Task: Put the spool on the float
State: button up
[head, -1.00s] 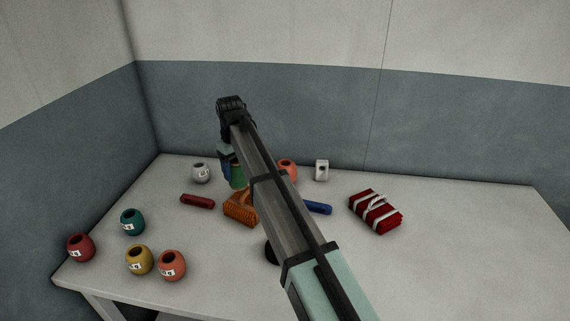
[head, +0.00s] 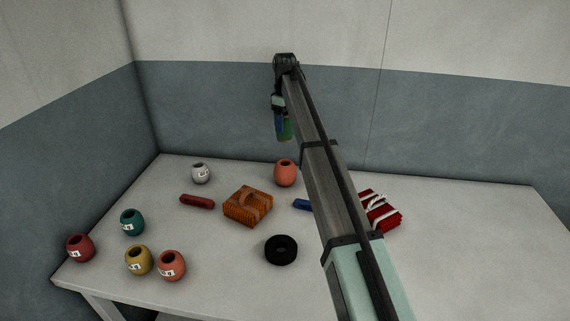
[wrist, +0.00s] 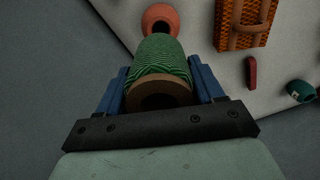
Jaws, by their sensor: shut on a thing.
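The green spool (head: 286,131) is twine wound on a brown core and hangs in my gripper (head: 281,121) above the back of the table. In the wrist view the spool (wrist: 158,60) sits between the blue fingers of my gripper (wrist: 160,82), which are shut on it. Several rounded floats with a hole on top stand on the table. A coral float (head: 285,174) at the back is below the spool in the head view. In the wrist view this coral float (wrist: 158,13) shows just beyond the spool's far end, apart from it as far as I can tell.
Labelled floats are white (head: 201,173), teal (head: 132,222), red (head: 80,247), yellow (head: 138,260) and coral (head: 172,265). An orange woven bundle (head: 247,207), red bar (head: 197,201), black ring (head: 281,250), blue bar (head: 302,204) and strapped red bundle (head: 385,215) lie about. The right side is clear.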

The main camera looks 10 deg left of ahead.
jog(key=shift+s+n, duration=0.15)
jog(key=shift+n, duration=0.75)
jog(key=shift+f, duration=0.2)
send_over(285, 162)
jog(key=shift+s+f, duration=0.15)
jog(key=shift+f, duration=4.65)
jog(key=shift+f, duration=0.15)
jog(key=o, duration=1.2)
jog(key=shift+c, duration=0.2)
notch_tip(285, 162, up, 12)
jog(key=shift+r, duration=0.2)
jog(key=shift+o, duration=0.2)
